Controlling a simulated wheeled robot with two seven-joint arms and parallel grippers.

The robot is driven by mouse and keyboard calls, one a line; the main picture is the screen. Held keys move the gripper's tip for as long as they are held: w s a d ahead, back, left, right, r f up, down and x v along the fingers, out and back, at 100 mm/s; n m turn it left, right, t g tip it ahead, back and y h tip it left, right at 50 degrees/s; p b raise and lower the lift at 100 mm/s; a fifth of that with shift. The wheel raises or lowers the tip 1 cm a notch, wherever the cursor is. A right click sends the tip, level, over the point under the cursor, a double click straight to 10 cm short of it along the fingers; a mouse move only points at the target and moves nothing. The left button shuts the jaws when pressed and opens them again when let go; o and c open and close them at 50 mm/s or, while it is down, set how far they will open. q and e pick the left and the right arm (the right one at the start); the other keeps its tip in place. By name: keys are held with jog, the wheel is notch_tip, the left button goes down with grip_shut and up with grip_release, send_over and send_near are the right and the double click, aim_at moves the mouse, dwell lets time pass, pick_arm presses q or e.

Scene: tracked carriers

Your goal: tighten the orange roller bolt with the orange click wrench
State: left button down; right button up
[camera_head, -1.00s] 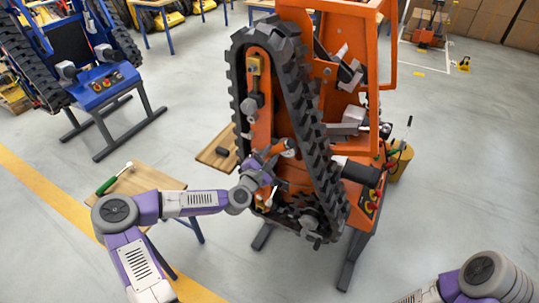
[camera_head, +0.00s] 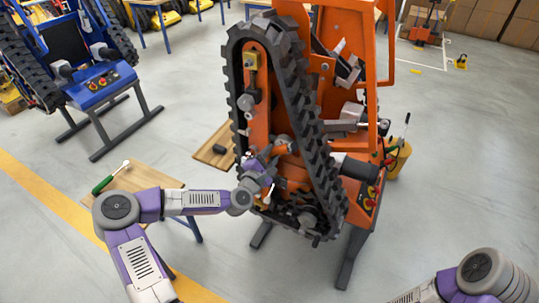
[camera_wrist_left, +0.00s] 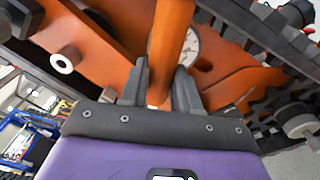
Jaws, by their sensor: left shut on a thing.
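The orange tracked carrier (camera_head: 327,92) stands tilted up on a stand in the middle of the head view, its black track (camera_head: 305,120) facing me. My left gripper (camera_head: 270,160) is at the lower inner side of the track loop. In the left wrist view my left gripper (camera_wrist_left: 159,88) is shut on an orange bar, the orange click wrench (camera_wrist_left: 172,35). A pale round disc with dark marks (camera_wrist_left: 190,48) shows just behind the wrench. I cannot make out the roller bolt or whether the wrench is on it. My right gripper is out of view; only its arm shows.
A wooden table (camera_head: 150,177) at the left holds a green-handled wrench (camera_head: 110,178).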

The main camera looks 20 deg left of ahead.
pick_arm(q)
jog(key=shift+d+f+m+b, duration=0.3)
jog(key=shift+d+f+m, duration=0.05)
jog(key=shift+m, duration=0.05)
jog(key=shift+f, duration=0.1)
jog(key=shift+d+f+m+b, duration=0.3)
jog(key=shift+f+m+b, duration=0.2)
jog(key=shift+b, duration=0.1)
jog(key=shift+d+f+m+b, duration=0.3)
jog(key=shift+f+m+b, duration=0.25)
jog(key=shift+m+b, duration=0.1)
jog(key=shift+f, duration=0.15)
jog(key=shift+d+f+m+b, duration=0.25)
jog(key=shift+f+m+b, duration=0.3)
jog(key=shift+b, duration=0.2)
